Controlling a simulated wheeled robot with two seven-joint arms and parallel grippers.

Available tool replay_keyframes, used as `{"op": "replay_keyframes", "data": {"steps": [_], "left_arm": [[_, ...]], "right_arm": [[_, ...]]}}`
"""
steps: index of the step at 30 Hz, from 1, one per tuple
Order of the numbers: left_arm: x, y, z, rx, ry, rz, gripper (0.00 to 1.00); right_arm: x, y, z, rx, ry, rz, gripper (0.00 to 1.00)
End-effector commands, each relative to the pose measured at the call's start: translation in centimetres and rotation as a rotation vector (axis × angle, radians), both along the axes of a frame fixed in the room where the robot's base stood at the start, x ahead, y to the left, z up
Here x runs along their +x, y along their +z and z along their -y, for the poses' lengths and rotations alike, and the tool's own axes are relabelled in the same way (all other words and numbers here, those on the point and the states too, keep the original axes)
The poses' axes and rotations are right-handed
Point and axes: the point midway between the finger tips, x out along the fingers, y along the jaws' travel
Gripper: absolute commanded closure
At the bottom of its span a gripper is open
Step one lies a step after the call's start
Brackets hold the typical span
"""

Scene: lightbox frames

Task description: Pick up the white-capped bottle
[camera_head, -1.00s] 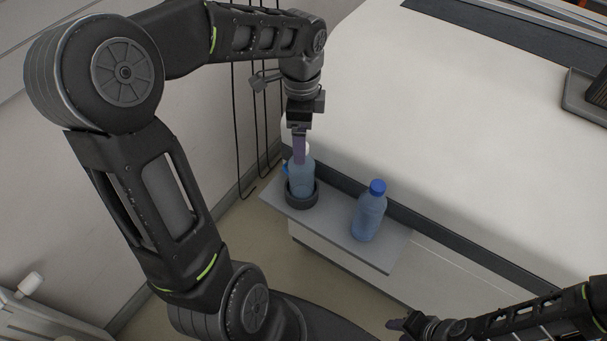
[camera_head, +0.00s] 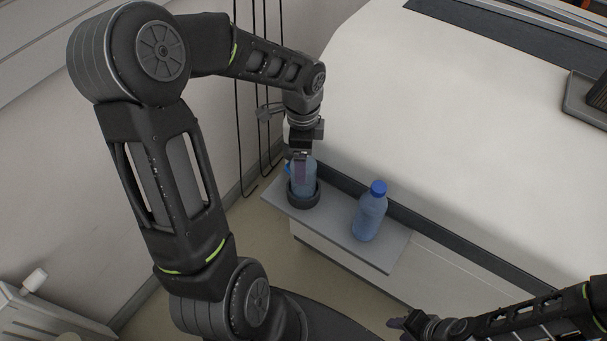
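A translucent blue bottle (camera_head: 305,182) stands in a dark round holder (camera_head: 302,199) on a small grey shelf (camera_head: 338,228). A second bottle with a blue cap (camera_head: 370,211) stands upright on the shelf to the right. My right gripper (camera_head: 398,325) is low at the bottom right, away from both bottles; its opening is unclear.
A large white rounded surface (camera_head: 440,130) with a dark lower edge rises just behind the shelf. Black cables (camera_head: 255,100) hang by the wall at the left. A dark tray (camera_head: 588,100) lies at the far right. Bare shelf lies between the bottles.

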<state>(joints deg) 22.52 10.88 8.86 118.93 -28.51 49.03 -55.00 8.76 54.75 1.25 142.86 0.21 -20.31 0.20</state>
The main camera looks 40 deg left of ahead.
Motion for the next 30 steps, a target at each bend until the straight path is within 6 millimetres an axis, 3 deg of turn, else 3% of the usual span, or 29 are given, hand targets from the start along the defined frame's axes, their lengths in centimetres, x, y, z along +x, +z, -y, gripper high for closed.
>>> {"op": "replay_keyframes", "data": {"steps": [18, 30], "left_arm": [[0.02, -0.21, 0.0, 0.0, 0.0, 0.001, 0.16], [0.02, -0.2, 0.0, 0.0, 0.0, 0.001, 0.48]], "right_arm": [[-0.01, -0.01, 0.0, 0.0, 0.0, 0.0, 0.64], [-0.01, 0.0, 0.01, 0.0, 0.0, 0.0, 0.64]]}}
